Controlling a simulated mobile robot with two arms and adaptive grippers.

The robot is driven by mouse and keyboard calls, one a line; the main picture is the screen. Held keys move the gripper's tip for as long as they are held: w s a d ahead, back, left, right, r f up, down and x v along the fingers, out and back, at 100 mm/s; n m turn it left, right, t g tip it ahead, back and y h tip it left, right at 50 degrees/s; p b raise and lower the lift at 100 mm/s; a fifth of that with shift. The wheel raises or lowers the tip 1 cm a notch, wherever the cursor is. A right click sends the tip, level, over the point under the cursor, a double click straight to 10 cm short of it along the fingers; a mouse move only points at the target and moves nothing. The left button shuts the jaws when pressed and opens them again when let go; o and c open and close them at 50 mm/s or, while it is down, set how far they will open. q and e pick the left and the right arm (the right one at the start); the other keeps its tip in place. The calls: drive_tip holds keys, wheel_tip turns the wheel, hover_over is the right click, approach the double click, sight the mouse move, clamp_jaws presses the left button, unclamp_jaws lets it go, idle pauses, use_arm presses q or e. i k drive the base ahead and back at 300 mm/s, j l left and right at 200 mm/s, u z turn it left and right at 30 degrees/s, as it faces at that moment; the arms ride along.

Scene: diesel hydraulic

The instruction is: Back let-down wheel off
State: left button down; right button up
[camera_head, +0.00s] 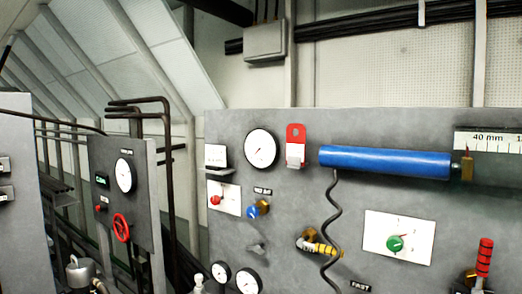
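No wheel in view has a label that I can read as let-down. A blue round knob (253,212) with a brass body sits on the large grey panel, under a small label too small to read. A red handwheel (121,228) is on the smaller panel at the left. A green knob (394,243) sits on a white plate at the right, and a small red knob (215,200) on another white plate. Neither of my grippers is in view, and nothing is seen touching these controls.
The large panel (285,215) carries a blue cylinder (385,161), a coiled black cable, a yellow-banded fitting (318,246), several white gauges and a red-and-black lever (484,258). A metal canister (80,272) stands at lower left. A gap with dark pipes separates the panels.

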sight(126, 227)
drive_tip(key=i+j+z, duration=0.1)
drive_tip(key=i+j, duration=0.2)
drive_tip(key=i+j+z, duration=0.1)
drive_tip(key=i+j, duration=0.25)
drive_tip(key=j, duration=0.15)
